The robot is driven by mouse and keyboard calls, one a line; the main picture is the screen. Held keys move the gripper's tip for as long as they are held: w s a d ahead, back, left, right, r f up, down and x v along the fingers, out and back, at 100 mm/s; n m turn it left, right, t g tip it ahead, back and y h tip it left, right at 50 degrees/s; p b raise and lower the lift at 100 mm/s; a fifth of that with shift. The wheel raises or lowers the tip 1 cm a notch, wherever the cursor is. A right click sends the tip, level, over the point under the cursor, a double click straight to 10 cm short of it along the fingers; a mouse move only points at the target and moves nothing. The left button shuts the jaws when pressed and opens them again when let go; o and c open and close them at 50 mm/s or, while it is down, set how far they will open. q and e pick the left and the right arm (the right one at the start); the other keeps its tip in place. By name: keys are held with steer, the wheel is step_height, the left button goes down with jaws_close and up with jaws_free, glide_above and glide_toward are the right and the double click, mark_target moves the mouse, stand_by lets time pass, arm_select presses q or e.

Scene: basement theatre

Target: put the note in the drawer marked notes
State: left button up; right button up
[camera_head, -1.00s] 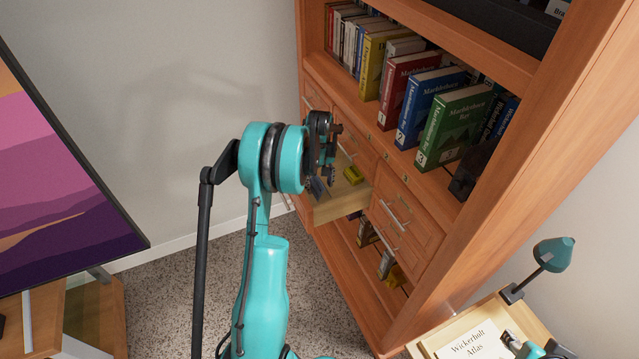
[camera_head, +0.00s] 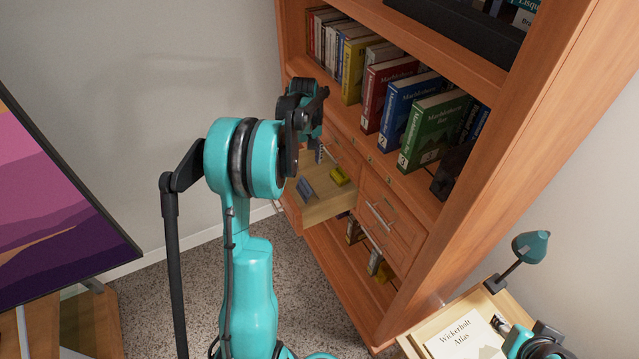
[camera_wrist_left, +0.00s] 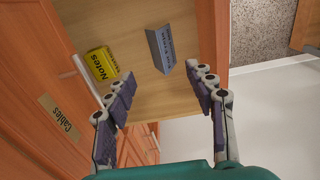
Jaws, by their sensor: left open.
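A drawer (camera_head: 325,210) of the wooden cabinet stands open. Inside are a yellow block (camera_head: 340,176) and a grey-blue folded piece (camera_head: 306,188). In the left wrist view the yellow block (camera_wrist_left: 102,64) reads "Notes", and the grey-blue piece (camera_wrist_left: 162,50) has small print I cannot read. The open drawer's own label is hidden. A neighbouring front carries the label "Cables" (camera_wrist_left: 58,118). My left gripper (camera_wrist_left: 163,82) is open and empty above the drawer, fingers apart and clear of both pieces. My right gripper (camera_head: 503,324) is partly visible by the atlas; its jaws are unclear.
Numbered books (camera_head: 436,130) stand on the shelf above the drawers. A closed drawer (camera_head: 388,215) is beside the open one. A box with the "Wickerholt Atlas" (camera_head: 465,342) and a teal lamp (camera_head: 530,246) are at lower right. A screen (camera_head: 50,210) stands at left.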

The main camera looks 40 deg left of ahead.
arm_select(q)
steer(key=s+d+r+m+t, duration=0.25)
steer(key=s+d+r, duration=0.2)
steer(key=d, duration=0.35)
steer(key=s+d+r+m+t, duration=0.1)
steer(key=s+d+r+m, duration=0.4)
steer(key=d, duration=0.4)
steer(key=s+d+f+m+t, duration=0.1)
steer(key=s+d+m+t, duration=0.2)
steer(key=s+d, duration=0.7)
steer(key=shift+s+d+f+m+t, duration=0.25)
steer(key=shift+s+d+m+t, duration=0.15)
steer(key=shift+m, duration=0.55)
steer(key=shift+f, duration=0.15)
